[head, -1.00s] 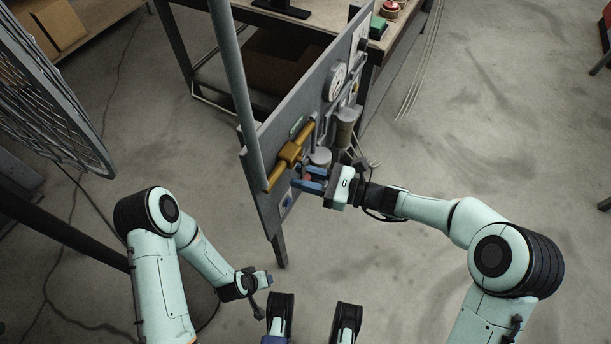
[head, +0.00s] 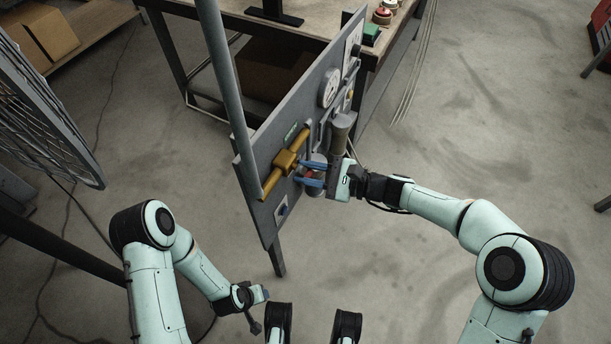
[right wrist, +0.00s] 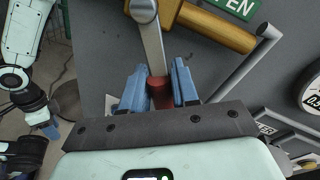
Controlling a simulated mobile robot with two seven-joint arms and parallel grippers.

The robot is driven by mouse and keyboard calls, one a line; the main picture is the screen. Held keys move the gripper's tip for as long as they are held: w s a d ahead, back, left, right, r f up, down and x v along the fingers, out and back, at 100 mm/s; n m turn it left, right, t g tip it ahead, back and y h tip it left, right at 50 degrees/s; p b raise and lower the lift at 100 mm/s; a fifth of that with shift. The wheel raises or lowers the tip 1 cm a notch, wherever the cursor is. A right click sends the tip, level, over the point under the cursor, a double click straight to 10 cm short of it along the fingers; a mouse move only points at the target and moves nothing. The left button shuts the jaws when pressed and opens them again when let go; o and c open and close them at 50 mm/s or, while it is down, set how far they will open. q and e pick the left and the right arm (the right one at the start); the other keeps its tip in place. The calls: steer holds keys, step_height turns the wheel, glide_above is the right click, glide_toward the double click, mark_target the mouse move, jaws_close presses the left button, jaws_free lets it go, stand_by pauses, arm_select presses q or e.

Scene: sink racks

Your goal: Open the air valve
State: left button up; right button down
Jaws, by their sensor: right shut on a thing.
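The air valve is a yellow pipe and valve body (head: 287,162) on the grey upright panel in the head view. In the right wrist view its grey metal lever (right wrist: 152,42) ends in a red grip (right wrist: 160,92). My right gripper (head: 305,174) has its blue fingers on either side of this red grip, shut on it. The fingers also show in the right wrist view (right wrist: 158,72). My left gripper (head: 262,294) hangs low, away from the panel, and its finger opening is not clear.
The grey panel (head: 262,215) also carries a round gauge (head: 330,88) and a green label (head: 291,131), whose visible letters end in "EN" in the right wrist view. A workbench (head: 235,22) stands behind it. A wire cage (head: 45,95) is at left.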

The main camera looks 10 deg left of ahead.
arm_select(q)
steer(key=shift+s+f, duration=0.25)
arm_select(e)
steer(key=shift+w+d+r+n, duration=0.1)
steer(key=shift+w+d+n, duration=0.05)
steer(key=shift+w+n, duration=0.15)
steer(key=c, duration=1)
jaws_free()
arm_select(q)
steer(key=r+p, duration=0.1)
steer(key=d+r+p, duration=0.1)
steer(key=r, duration=0.1)
steer(key=shift+s+d+r, duration=0.15)
steer(key=shift+d, duration=0.05)
arm_select(e)
steer(key=v, duration=1.3)
steer(key=shift+s+d+r, duration=0.1)
steer(key=shift+d+r, duration=0.05)
steer(key=shift+d, duration=0.05)
